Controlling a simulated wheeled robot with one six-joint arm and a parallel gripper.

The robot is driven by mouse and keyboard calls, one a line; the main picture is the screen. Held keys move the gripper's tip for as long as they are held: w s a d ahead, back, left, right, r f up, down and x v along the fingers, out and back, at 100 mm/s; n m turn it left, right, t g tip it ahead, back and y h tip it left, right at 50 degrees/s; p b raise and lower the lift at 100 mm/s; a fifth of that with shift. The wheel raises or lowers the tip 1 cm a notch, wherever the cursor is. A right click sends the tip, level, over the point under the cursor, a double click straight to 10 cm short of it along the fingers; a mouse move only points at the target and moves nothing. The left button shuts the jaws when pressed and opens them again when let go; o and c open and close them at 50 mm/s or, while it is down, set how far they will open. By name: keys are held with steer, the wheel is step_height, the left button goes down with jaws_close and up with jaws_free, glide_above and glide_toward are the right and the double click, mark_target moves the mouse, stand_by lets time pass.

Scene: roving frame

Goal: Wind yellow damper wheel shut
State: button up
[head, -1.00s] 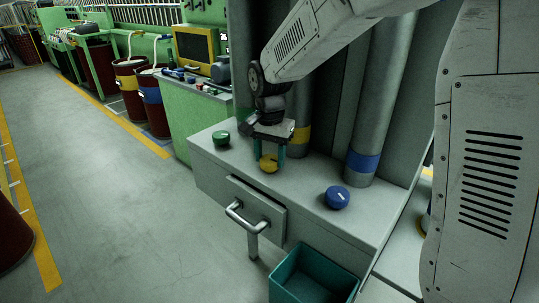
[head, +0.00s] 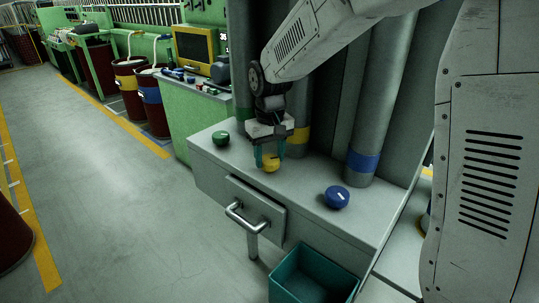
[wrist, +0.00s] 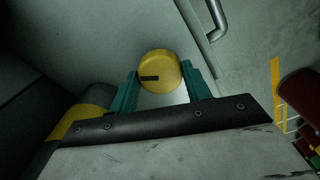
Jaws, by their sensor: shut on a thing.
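The yellow damper wheel (head: 270,165) is a round knob on the grey ledge (head: 300,196), in front of a pipe with a yellow band (head: 298,136). My gripper (head: 269,158) points down over it, with one teal finger on each side. In the wrist view the yellow wheel (wrist: 165,68) sits between the fingertips of my gripper (wrist: 160,73), which is shut on its rim. A short dark mark shows on the left part of the wheel's face in that view. The gripper hides part of the wheel in the head view.
A green wheel (head: 221,138) stands to the left on the ledge, and a blue wheel (head: 336,197) to the right by a blue-banded pipe (head: 362,163). A drawer handle (head: 240,217) sticks out below. A teal bin (head: 312,276) stands in front.

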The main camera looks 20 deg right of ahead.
mark_target(270, 159)
steer(key=n, duration=0.6)
steer(key=shift+n, duration=0.3)
stand_by(0.4)
steer(key=o, duration=1)
step_height(270, 159, up, 8)
steer(key=shift+f, duration=0.1)
